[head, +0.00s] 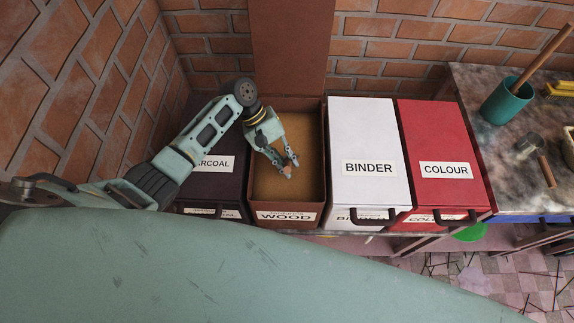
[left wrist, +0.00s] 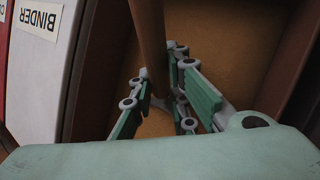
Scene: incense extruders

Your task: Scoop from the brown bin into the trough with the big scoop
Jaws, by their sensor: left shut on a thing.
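The brown bin (head: 316,135), labelled WOOD, stands open with brown powder (head: 270,185) inside. My left gripper (head: 290,168) reaches into its opening from the left, over the powder. In the left wrist view my left gripper (left wrist: 157,100) is shut on a brown wooden handle (left wrist: 150,42), which I take to be the big scoop's; powder lies behind it. The scoop's head is hidden or cannot be made out. A short brown end of the handle (head: 298,178) shows by the fingertips in the head view. I cannot make out the trough. My right gripper is not in view.
A dark charcoal bin (head: 210,140) is left of the brown bin; a white BINDER bin (head: 365,130) and red COLOUR bin (head: 440,130) are right, all closed. The brown lid (head: 290,45) stands upright behind.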

